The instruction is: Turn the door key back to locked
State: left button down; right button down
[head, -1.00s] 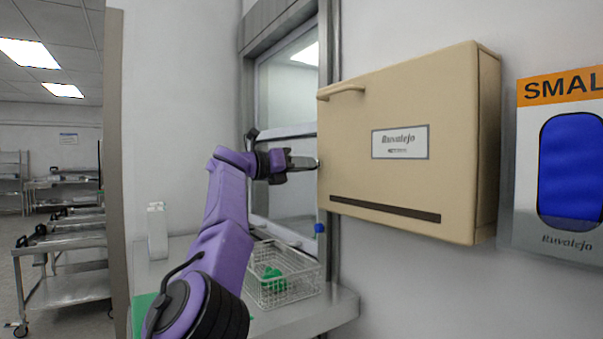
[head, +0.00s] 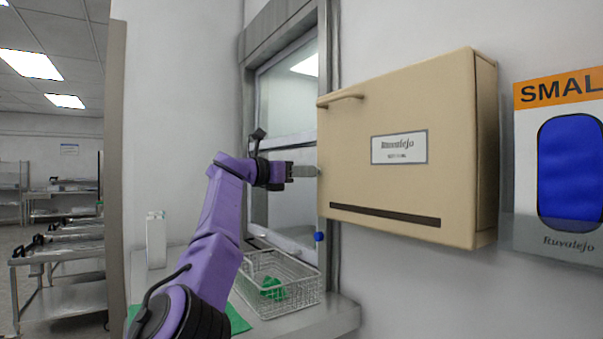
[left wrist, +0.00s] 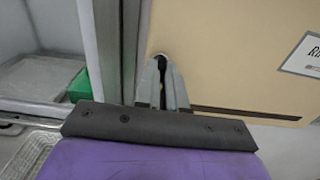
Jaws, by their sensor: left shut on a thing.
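A beige wall cabinet (head: 400,185) with a pull handle (head: 345,96) at its upper left hangs on the wall in the head view. My left gripper (head: 312,171) reaches the left edge of its front from the left. In the left wrist view the two grey fingers (left wrist: 163,64) are shut at a small pale round piece (left wrist: 160,56) on the cabinet face, which looks like the key or its lock. The key is mostly hidden by the fingers, so its angle cannot be read. My right gripper is not in view.
A window with a metal frame (head: 328,120) stands just left of the cabinet. A wire basket (head: 310,300) with a green item (head: 271,287) sits on the ledge below. A glove dispenser (head: 560,235) hangs to the right. The wall below the cabinet is clear.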

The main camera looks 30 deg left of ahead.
pick_arm(q)
jog(key=c, duration=1.4)
grip_release()
jog(key=shift+o, duration=0.9)
jog(key=shift+w, duration=0.2)
jog(key=b+v, duration=0.6)
jog(key=v, duration=0.4)
jog(key=shift+s, duration=0.2)
jog(key=shift+a+f, duration=0.1)
jog(key=shift+f, duration=0.05)
